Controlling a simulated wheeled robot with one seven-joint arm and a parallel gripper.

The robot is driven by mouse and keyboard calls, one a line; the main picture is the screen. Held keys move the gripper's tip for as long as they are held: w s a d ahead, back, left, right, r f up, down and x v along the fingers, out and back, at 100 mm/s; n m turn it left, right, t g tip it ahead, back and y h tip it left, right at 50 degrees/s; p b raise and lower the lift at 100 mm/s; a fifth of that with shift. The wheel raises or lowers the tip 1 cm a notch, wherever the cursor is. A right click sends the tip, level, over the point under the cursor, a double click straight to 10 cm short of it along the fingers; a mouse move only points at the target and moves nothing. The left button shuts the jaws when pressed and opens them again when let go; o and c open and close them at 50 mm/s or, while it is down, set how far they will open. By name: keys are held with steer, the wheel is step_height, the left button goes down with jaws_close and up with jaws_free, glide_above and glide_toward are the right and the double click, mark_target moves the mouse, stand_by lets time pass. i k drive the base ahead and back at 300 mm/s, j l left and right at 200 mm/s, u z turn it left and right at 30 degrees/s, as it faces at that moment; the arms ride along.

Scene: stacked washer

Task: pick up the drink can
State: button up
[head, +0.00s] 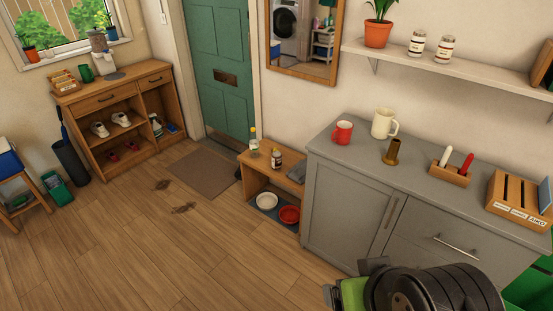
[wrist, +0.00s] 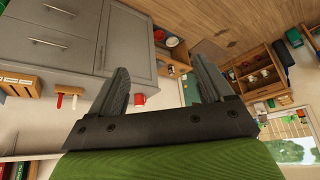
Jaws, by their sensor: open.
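I cannot make out a drink can in either view. My gripper (wrist: 160,66) shows in the wrist view with its two dark fingers spread wide apart and nothing between them. In the head view, part of my arm covers the bottom right, in front of the grey cabinet, and may hide things behind it. The low wooden bench (head: 257,182) by the door holds a clear bottle (head: 254,143) and a dark bottle with a pale label (head: 276,158), neither clearly a can.
The grey cabinet (head: 345,205) carries a red mug (head: 342,132), a cream jug (head: 383,123), a brass-coloured vessel (head: 392,152) and a wooden slotted rack (head: 516,200). Bowls sit under the bench. A wooden shelf unit (head: 115,95) stands far left.

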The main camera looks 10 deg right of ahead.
mark_target(276, 157)
steer(key=i+j+z, duration=0.1)
steer(key=i+j, duration=0.35)
steer(key=i, duration=0.3)
steer(key=i+j, duration=0.5)
steer(key=i, duration=0.3)
steer(key=i+j+z, duration=0.15)
steer(key=i+j, duration=0.35)
steer(key=i, duration=0.25)
steer(key=i+j+z, duration=0.1)
steer(key=i+j, duration=0.5)
steer(key=i, duration=0.1)
